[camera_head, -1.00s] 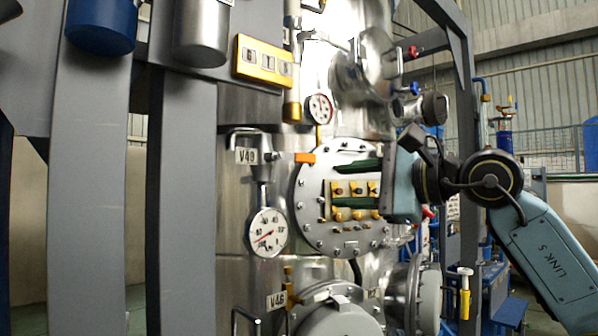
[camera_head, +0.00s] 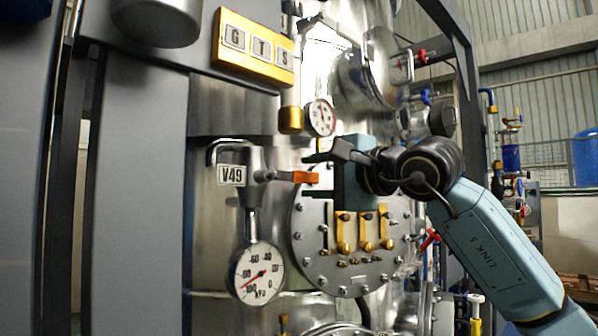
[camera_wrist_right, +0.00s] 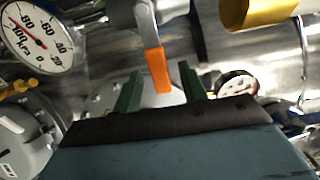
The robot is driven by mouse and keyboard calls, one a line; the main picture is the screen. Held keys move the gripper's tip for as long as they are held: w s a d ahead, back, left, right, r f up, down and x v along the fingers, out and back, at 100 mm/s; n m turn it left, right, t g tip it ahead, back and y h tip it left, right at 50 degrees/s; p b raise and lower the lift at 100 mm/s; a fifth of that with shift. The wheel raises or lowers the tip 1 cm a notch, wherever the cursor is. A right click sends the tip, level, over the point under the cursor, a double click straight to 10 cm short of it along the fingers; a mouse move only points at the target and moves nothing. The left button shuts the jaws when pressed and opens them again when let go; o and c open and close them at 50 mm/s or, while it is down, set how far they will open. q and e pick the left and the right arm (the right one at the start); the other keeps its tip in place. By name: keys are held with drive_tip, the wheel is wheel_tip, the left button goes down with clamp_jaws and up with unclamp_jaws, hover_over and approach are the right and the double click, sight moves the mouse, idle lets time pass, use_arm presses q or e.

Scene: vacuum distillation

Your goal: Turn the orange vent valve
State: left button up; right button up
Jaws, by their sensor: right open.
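The orange vent valve handle (camera_head: 304,177) sticks out to the right from the metal valve body labelled V49, above a pressure gauge (camera_head: 257,273). In the right wrist view the orange handle (camera_wrist_right: 157,70) hangs down from its grey metal stem. My right gripper (camera_head: 320,158) is at the handle's free end, with its teal body just to the right. In the wrist view its two dark green fingers (camera_wrist_right: 160,88) are apart, with the orange tip showing between them. I cannot tell whether either finger touches it. My left gripper is out of view.
A round bolted flange (camera_head: 345,270) with brass fittings lies below and behind my right gripper. A small gauge (camera_head: 320,117) and a yellow GTS block (camera_head: 252,48) are above. A grey post (camera_head: 135,200) stands at the left.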

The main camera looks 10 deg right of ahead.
sight(309, 177)
drive_tip(key=x, duration=0.3)
drive_tip(key=shift+w+a+p, duration=0.1)
drive_tip(key=shift+w+p, duration=0.25)
drive_tip(key=shift+w+a, duration=0.15)
drive_tip(key=shift+c, duration=0.4)
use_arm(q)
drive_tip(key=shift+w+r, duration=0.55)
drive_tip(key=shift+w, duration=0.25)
use_arm(e)
clamp_jaws()
